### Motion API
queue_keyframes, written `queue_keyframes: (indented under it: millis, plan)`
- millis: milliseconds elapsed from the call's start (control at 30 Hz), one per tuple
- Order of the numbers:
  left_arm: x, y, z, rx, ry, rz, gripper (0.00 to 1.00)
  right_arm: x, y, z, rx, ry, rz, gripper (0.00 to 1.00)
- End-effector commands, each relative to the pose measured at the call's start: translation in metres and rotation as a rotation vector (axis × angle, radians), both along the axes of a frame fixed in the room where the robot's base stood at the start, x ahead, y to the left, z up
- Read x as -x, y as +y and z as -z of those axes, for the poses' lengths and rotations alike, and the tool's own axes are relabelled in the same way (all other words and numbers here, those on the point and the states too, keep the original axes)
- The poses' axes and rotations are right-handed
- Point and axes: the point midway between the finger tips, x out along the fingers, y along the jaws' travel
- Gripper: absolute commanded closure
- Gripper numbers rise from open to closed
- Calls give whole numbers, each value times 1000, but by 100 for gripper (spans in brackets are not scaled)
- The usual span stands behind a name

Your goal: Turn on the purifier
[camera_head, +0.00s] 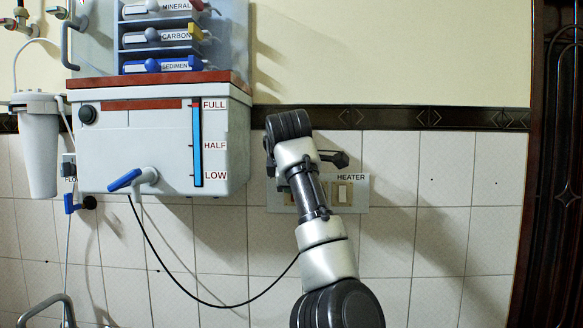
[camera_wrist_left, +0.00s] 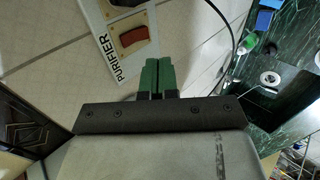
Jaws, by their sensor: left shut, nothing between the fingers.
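The white water purifier (camera_head: 165,140) hangs on the tiled wall at the left in the head view. A switch panel (camera_head: 362,188) with a HEATER label and a light rocker switch is on the wall to its lower right, partly hidden by my arm. In the left wrist view a red-brown rocker switch (camera_wrist_left: 133,37) sits beside the PURIFIER label (camera_wrist_left: 107,58). My left gripper (camera_wrist_left: 158,62) is shut and empty, its green fingertips just below and right of this switch. Whether they touch the panel I cannot tell. My right gripper is not in view.
A black cable (camera_head: 190,291) loops below the purifier and passes behind my arm. A blue-handled tap (camera_head: 127,180) sticks out from the purifier's front. A white filter canister (camera_head: 37,145) hangs left of it. The tiled wall right of the panel is clear up to a dark door (camera_head: 560,170).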

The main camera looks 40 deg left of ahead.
Motion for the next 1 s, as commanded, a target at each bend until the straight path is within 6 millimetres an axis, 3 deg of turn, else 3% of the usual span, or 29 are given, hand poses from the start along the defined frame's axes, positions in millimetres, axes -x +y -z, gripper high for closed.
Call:
queue_keyframes:
  millis: [167, 400, 867, 1000]
  plan:
    - [-20, 17, 24, 1, 3, -1, 100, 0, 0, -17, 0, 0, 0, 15]
    - [-44, 37, 28, 1, 1, 0, 100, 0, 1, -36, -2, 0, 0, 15]
    - [-49, 41, 33, -2, -2, 0, 100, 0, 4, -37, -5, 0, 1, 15]
    - [-52, 44, 43, -49, -58, -1, 100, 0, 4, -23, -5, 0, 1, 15]
